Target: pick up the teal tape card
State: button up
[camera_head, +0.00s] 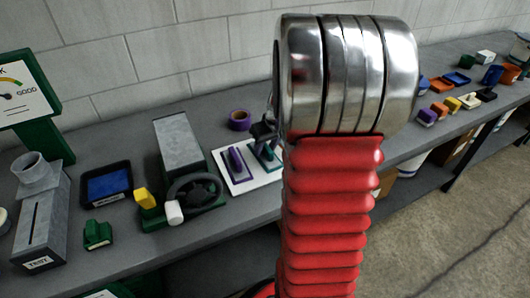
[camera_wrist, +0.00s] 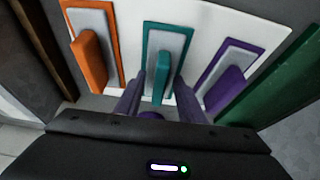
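The teal tape card (camera_wrist: 150,34) lies on a white board (camera_wrist: 205,13), with an upright teal tab (camera_wrist: 160,72) on its grey face. In the wrist view it sits between an orange card (camera_wrist: 86,55) and a purple card (camera_wrist: 225,75). My gripper (camera_wrist: 158,88) is open, one finger on each side of the teal tab, with gaps visible; I cannot tell whether either finger touches it. In the head view the purple card (camera_head: 236,160) shows on the board, the teal card (camera_head: 270,157) is partly covered by my gripper (camera_head: 264,131), and my arm hides the orange card.
A purple tape roll (camera_head: 240,119) stands behind the board. To the left are a green machine with a black handwheel (camera_head: 194,190) and a blue-lined tray (camera_head: 106,186). Small coloured blocks (camera_head: 440,108) lie farther right on the grey bench (camera_head: 400,150).

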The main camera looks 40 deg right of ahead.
aim_at(266, 146)
grip_shut()
jog(key=shift+r, duration=0.15)
dwell(0.4)
notch_tip(266, 146, up, 10)
jog(key=shift+f, duration=0.1)
dwell(0.3)
dwell(0.4)
jog(key=c, duration=0.6)
grip_release()
grip_shut()
